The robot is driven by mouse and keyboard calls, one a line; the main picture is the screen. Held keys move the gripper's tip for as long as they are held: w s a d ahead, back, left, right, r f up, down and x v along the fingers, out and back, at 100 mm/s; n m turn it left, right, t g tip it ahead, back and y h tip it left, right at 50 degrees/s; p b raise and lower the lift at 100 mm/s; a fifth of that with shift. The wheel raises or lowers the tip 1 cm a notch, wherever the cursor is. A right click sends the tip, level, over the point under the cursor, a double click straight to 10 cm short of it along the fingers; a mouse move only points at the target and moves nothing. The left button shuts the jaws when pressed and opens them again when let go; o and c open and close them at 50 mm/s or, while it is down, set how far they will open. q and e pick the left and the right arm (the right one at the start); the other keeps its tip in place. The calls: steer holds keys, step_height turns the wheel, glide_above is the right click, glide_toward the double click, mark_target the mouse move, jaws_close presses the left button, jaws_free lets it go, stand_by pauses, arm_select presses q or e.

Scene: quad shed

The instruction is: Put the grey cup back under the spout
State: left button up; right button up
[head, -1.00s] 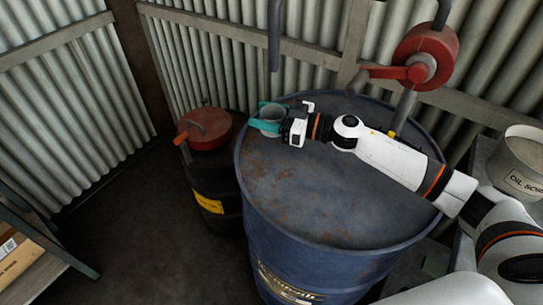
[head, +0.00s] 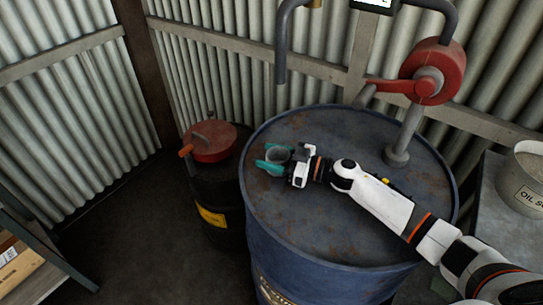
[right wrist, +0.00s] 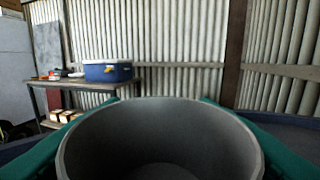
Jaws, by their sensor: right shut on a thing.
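The grey cup (head: 278,154) is upright between the teal fingers of my right gripper (head: 273,159), which is shut on it. It is over the left part of the blue drum's top; I cannot tell whether its base touches. The right wrist view shows the cup's open rim and inner wall (right wrist: 160,140) close up, with a teal finger on each side. The spout (head: 281,68) is a grey pipe end pointing down, higher than the cup and farther back in the head view. My left gripper is not in view.
The blue drum (head: 320,225) carries a red pump (head: 432,70) with a grey stem at the right. A smaller dark drum with a red lid (head: 211,141) stands to the left. A labelled tub (head: 524,178) is at the far right. A blue cooler (right wrist: 108,71) sits on a bench.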

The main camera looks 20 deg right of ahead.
steer(key=o, duration=1.1)
steer(key=shift+f, duration=0.1)
steer(key=shift+c, duration=0.2)
steer(key=p+v, duration=0.2)
steer(key=v, duration=1)
steer(key=shift+r, duration=0.2)
